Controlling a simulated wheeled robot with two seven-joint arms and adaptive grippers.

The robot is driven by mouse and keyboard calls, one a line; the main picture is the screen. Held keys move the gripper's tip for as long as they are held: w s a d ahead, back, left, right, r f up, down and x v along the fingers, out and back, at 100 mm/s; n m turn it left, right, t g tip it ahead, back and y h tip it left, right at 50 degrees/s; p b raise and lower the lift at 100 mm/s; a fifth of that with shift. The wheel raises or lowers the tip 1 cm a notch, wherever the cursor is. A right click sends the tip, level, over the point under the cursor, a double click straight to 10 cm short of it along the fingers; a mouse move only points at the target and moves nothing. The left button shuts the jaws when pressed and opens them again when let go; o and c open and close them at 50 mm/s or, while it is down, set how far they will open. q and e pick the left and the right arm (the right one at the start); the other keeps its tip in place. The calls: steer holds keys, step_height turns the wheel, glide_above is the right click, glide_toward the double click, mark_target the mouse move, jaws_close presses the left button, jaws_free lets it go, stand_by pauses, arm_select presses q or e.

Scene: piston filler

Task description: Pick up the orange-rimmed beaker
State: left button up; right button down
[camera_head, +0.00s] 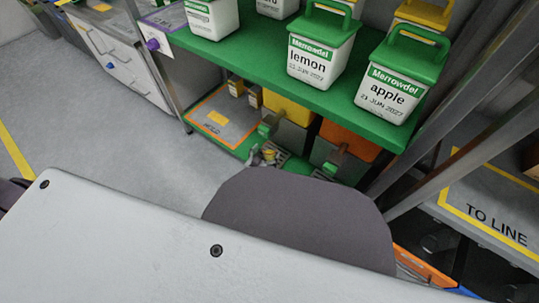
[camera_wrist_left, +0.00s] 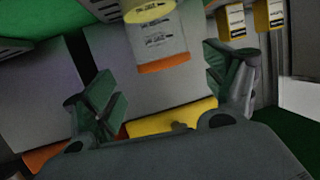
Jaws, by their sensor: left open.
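The orange-rimmed beaker (camera_wrist_left: 160,42) shows in the left wrist view as a pale vessel with printed markings. Its orange rim points down in that picture, which looks turned over. My left gripper (camera_wrist_left: 165,82) is open, with one finger to each side of the beaker's rim. A gap shows between the rim and both fingers. In the head view my left gripper (camera_head: 268,156) is small, at the lower shelf, partly hidden behind my own arm. The beaker is not clear there. My right gripper is not in view.
Small yellow boxes (camera_wrist_left: 268,14) stand to one side. On the lower shelf are a yellow-topped bin (camera_head: 287,112) and an orange-topped bin (camera_head: 350,140). The green upper shelf (camera_head: 255,62) holds white tubs, including lemon (camera_head: 322,50) and apple (camera_head: 393,95).

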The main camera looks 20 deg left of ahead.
mark_target(269, 148)
arm_select(q)
steer(key=shift+a+b+x, duration=0.15)
steer(key=shift+b+x, duration=0.4)
steer(key=shift+x, duration=0.15)
steer(key=shift+a+b+x, duration=0.15)
steer(key=shift+b+x, duration=0.4)
steer(key=shift+x, duration=0.15)
steer(key=shift+b+x, duration=0.45)
steer(key=shift+x, duration=0.45)
steer(key=shift+w+f, duration=0.1)
steer(key=shift+w, duration=0.15)
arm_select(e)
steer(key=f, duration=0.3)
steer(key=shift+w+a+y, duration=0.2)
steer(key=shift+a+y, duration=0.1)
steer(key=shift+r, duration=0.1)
arm_select(q)
steer(key=shift+c, duration=1.4)
steer(key=c, duration=1.2)
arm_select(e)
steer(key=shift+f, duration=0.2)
arm_select(q)
steer(key=shift+c, duration=0.3)
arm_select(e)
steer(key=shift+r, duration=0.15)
